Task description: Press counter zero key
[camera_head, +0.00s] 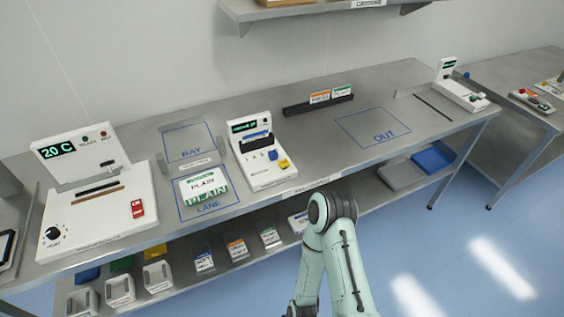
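A white device (262,151) with a small green-lit display (244,127) stands at the middle of the steel table. On its front are a blue part (272,155), a yellow key (283,163) and small markings that look like 1, 2, 3. Another white device (458,92) with a green display (448,65) stands at the table's far right end, with a blue knob and small coloured parts. The lettering is too small to tell which key is the counter zero key. One of my mint arms shows at the bottom middle, but neither gripper is in view.
A white unit (97,205) with a "20 C" display, dial and red switch stands at the left. The OUT area (372,127) is bare. A lower shelf holds bins, cards and trays.

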